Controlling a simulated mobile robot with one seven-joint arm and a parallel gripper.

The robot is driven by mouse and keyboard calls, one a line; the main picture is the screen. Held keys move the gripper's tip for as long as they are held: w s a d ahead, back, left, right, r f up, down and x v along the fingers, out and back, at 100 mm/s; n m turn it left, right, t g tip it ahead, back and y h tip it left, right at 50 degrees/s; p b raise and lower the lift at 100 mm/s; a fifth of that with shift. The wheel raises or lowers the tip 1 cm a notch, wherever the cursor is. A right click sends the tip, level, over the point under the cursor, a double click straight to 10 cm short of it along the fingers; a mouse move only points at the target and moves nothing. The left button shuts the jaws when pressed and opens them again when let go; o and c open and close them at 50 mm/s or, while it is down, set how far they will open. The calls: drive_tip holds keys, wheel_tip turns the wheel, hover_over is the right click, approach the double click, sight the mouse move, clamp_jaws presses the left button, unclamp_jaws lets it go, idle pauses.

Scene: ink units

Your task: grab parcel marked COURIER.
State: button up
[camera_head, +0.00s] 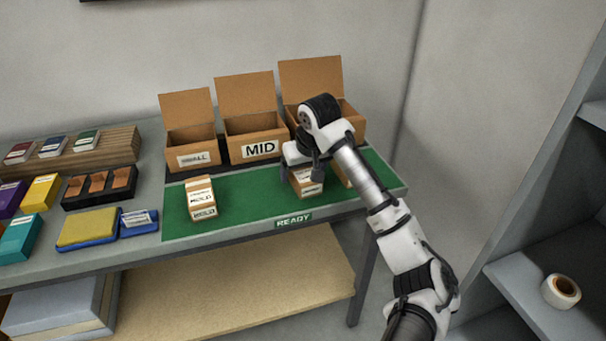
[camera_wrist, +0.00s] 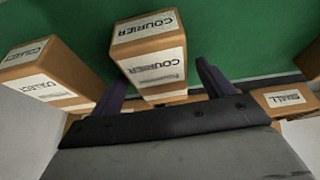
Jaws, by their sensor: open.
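The parcel marked COURIER (camera_wrist: 150,42) is a brown carton with white labels. It stands on the green mat (camera_head: 245,197); its lettering reads upside down in the wrist view. My gripper (camera_wrist: 162,78) is open, with one dark finger on each side of this parcel. Contact with its sides cannot be told. In the head view my gripper (camera_head: 301,170) is over the parcel (camera_head: 307,187), hiding much of it. A parcel marked COLLECT (camera_wrist: 42,72) stands beside it, on the left in the wrist view. It is partly hidden behind my arm in the head view (camera_head: 342,174).
A parcel marked HOLD (camera_head: 201,196) stands farther left on the mat. Three open cartons line the back: a small one (camera_head: 193,146), one marked MID (camera_head: 255,136) and a larger one (camera_head: 350,120) behind my arm. The mat between HOLD and COURIER is clear.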

drive_tip(key=shift+w+f, duration=0.1)
drive_tip(key=shift+f, duration=0.3)
drive_tip(key=shift+f, duration=0.25)
idle(0.4)
drive_tip(key=c, duration=1.2)
